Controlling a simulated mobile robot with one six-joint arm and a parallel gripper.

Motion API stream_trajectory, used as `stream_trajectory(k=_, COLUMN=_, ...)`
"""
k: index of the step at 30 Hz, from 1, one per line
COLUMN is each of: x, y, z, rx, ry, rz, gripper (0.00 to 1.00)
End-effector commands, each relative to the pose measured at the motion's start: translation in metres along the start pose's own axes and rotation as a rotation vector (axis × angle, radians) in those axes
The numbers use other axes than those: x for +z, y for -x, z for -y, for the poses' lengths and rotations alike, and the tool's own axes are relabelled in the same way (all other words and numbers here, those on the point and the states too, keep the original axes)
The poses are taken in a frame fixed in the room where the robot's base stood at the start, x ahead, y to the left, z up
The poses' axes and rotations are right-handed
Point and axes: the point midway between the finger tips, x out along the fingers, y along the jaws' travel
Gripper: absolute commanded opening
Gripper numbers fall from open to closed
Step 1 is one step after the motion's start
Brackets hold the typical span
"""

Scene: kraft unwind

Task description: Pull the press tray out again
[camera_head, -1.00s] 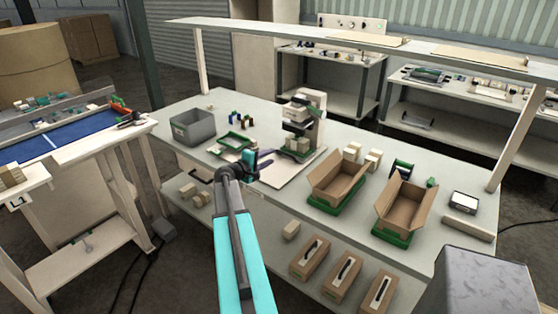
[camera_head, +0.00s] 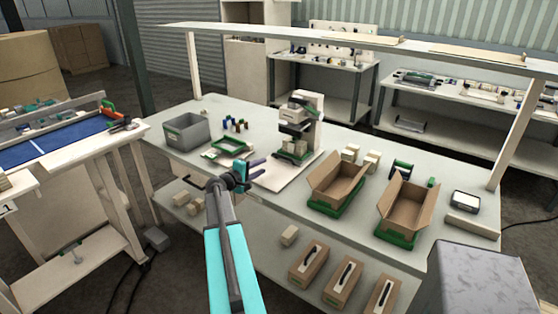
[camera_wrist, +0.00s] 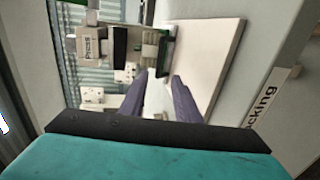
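The press (camera_head: 303,118) stands on a pale base board (camera_head: 270,180) on the workbench. Its green tray (camera_head: 290,158) sits low under the press head. In the wrist view the press (camera_wrist: 90,45) is at upper left, and a green edge that looks like the tray's (camera_wrist: 168,50) shows beside it. My gripper (camera_head: 260,166) is in front of the press, to the left of the tray in the head view. In the wrist view my gripper (camera_wrist: 160,78) has its two purple fingers apart with nothing visible held between them. The fingertips look clear of the tray.
A green frame (camera_head: 232,142) and small coloured items lie left of the press, near a grey bin (camera_head: 187,131). Two open cartons (camera_head: 338,183) (camera_head: 406,208) stand to the right. A shelf beam (camera_head: 340,40) spans above the bench.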

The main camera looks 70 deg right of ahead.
Motion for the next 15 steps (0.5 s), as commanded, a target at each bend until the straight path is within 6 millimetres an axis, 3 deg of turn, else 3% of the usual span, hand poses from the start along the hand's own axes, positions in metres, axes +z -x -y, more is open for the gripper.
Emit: stream_trajectory(k=15, x=0.000, y=-0.050, z=-0.002, rx=0.000, ry=0.000, rz=0.003, gripper=0.30)
